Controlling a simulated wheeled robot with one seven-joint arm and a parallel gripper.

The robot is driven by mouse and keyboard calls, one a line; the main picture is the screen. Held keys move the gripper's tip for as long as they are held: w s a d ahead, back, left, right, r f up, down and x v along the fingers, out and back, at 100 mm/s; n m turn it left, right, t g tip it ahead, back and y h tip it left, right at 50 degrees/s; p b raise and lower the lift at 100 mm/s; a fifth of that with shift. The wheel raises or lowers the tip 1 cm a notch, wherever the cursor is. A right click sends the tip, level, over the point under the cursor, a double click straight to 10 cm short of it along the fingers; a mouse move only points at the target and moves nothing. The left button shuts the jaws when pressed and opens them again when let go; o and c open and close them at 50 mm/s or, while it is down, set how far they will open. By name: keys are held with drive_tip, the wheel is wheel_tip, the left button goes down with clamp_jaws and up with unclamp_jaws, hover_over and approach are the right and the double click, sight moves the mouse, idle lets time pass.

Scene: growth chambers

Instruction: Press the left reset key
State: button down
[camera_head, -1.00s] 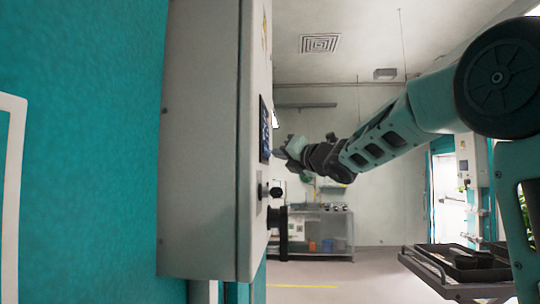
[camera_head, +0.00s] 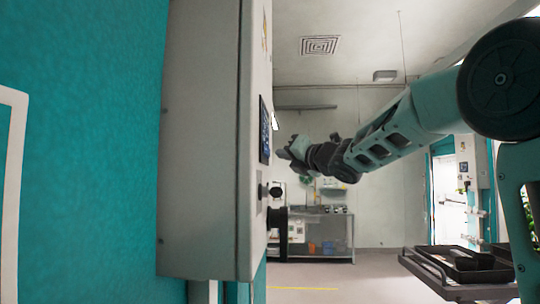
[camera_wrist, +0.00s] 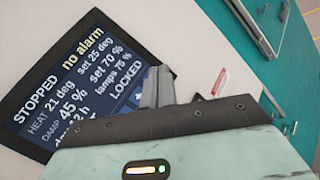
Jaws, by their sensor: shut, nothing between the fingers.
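A pale grey control box (camera_head: 205,140) stands on the teal wall at the left in the head view, seen nearly edge-on. Its dark display (camera_head: 264,130) also shows in the wrist view (camera_wrist: 75,85), reading "STOPPED", "no alarm" and "LOCKED", with heat, damp and lamp values. My gripper (camera_head: 282,153) is shut and empty, just right of the box face near the display's lower edge, apparently apart from it. In the wrist view the fingers (camera_wrist: 157,82) overlap the display's edge near "LOCKED". I cannot make out a reset key; my gripper's body covers part of the panel.
A bench (camera_head: 325,228) stands at the back. A dark tray (camera_head: 470,264) is at the lower right. Floor between is clear.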

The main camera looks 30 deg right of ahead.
drive_tip(key=shift+d, duration=0.15)
drive_tip(key=s+d, duration=0.1)
drive_tip(key=d, duration=0.1)
drive_tip(key=s+d, duration=0.1)
drive_tip(key=d, duration=0.1)
drive_tip(key=shift+s, duration=0.4)
idle(0.6)
